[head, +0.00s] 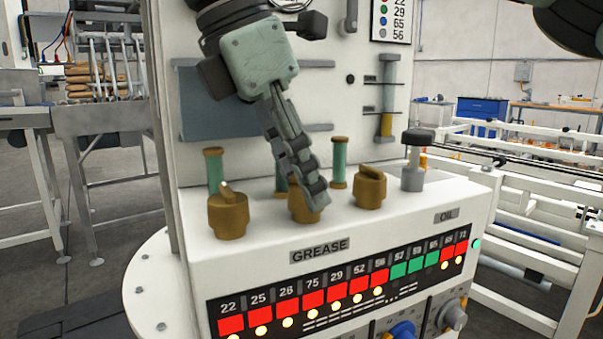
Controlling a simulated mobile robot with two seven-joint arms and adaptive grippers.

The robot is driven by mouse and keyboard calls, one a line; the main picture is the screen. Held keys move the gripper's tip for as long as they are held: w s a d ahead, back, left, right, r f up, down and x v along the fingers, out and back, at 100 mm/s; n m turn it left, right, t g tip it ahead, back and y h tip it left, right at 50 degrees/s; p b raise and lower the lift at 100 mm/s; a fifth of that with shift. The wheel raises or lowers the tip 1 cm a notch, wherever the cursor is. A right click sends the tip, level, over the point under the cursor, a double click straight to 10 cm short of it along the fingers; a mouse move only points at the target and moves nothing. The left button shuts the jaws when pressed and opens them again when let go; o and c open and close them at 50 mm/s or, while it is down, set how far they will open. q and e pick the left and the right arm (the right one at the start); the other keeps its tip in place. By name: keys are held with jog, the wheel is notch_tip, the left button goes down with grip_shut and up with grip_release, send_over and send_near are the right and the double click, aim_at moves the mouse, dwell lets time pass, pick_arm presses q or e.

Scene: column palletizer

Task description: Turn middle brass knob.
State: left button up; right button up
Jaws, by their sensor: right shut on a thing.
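Three brass knobs stand in a row on the white machine's ledge, above the GREASE label. The middle brass knob (302,212) is mostly hidden behind my right gripper (310,192). That gripper reaches down from above, and its fingers are shut on the middle knob. The left brass knob (228,215) and the right brass knob (370,188) stand apart from the gripper on either side. My left gripper is not in view.
Green tubes with brass caps, such as this one (339,163), stand close behind the knobs. A grey knob on a post (415,160) is at the right. Below is a numbered panel (345,284) with red and green tiles. A white rail frame (530,220) lies right.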

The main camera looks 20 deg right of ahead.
jog(key=shift+m, duration=0.4)
jog(key=o, duration=1.2)
jog(key=shift+c, duration=0.2)
jog(key=shift+a+r, duration=0.1)
jog(key=shift+r, duration=0.1)
jog(key=a, duration=1.2)
jog(key=shift+a+r, duration=0.15)
jog(key=shift+r, duration=0.2)
